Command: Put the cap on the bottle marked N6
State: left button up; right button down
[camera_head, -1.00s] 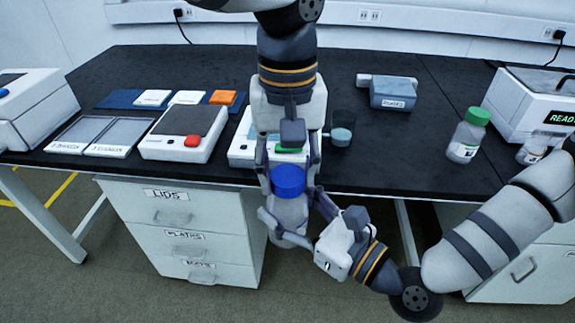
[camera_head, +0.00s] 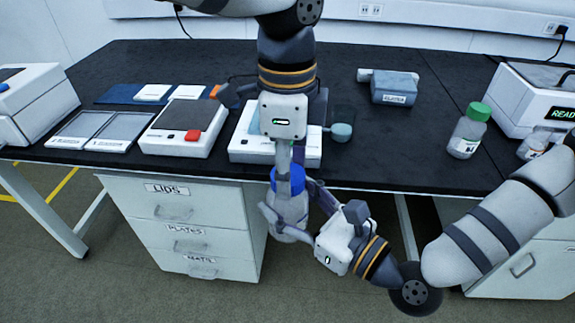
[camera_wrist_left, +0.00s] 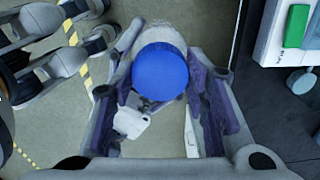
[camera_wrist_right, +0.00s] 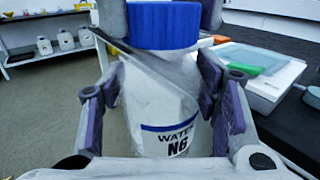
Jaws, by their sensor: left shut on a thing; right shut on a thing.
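The bottle marked N6 (camera_wrist_right: 165,105) is white, with "WATER N6" on its label in the right wrist view. It is held upright in front of the bench and also shows in the head view (camera_head: 290,208). My right gripper (camera_head: 292,222) is shut on its body. The blue cap (camera_wrist_right: 163,25) sits level on the bottle's top; in the left wrist view it shows from above (camera_wrist_left: 160,70). My left gripper (camera_head: 288,178) points down from above and is shut on the cap. Whether the cap is fully tightened cannot be told.
A white device (camera_head: 245,145) stands on the bench just behind the bottle. A green-capped bottle (camera_head: 467,132) and a grey-blue box (camera_head: 393,88) stand to the right. A drawer unit (camera_head: 190,222) is below left. The bench's middle right is clear.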

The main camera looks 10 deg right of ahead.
pick_arm(q)
jog(key=m, duration=0.7)
jog(key=shift+m, duration=0.4)
jog(key=m, duration=0.7)
jog(key=shift+m, duration=0.4)
jog(key=m, duration=0.7)
jog(key=shift+d, duration=0.1)
jog(key=m, duration=0.3)
jog(key=shift+s+d+f, duration=0.1)
jog(key=shift+s+f, duration=0.05)
jog(key=shift+s, duration=0.1)
jog(key=shift+m, duration=0.8)
jog(key=shift+w+m, duration=0.25)
jog(key=shift+m, duration=0.15)
